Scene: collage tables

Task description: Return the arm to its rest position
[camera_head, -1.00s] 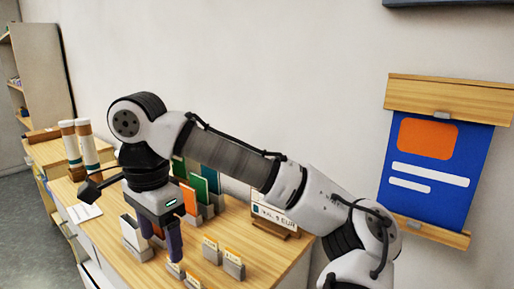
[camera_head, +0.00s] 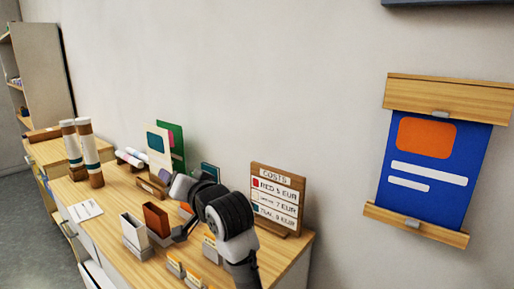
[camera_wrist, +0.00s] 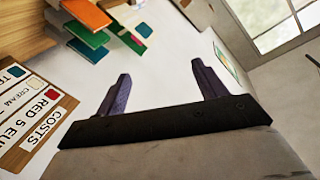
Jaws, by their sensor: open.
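My gripper (camera_wrist: 160,92) shows in the wrist view with its two dark fingers wide apart and nothing between them. The pale wall lies behind the fingers. In the head view, my arm is folded low over the front right of the wooden table (camera_head: 110,205), and its dark and white links cover part of the table.
A costs sign (camera_head: 277,200) stands at the table's back right. Card holders (camera_head: 135,235), small price tags (camera_head: 193,278) and upright cards (camera_head: 158,148) stand around the arm. Two tubes (camera_head: 90,155) stand at the left. A blue poster (camera_head: 435,165) hangs on the wall.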

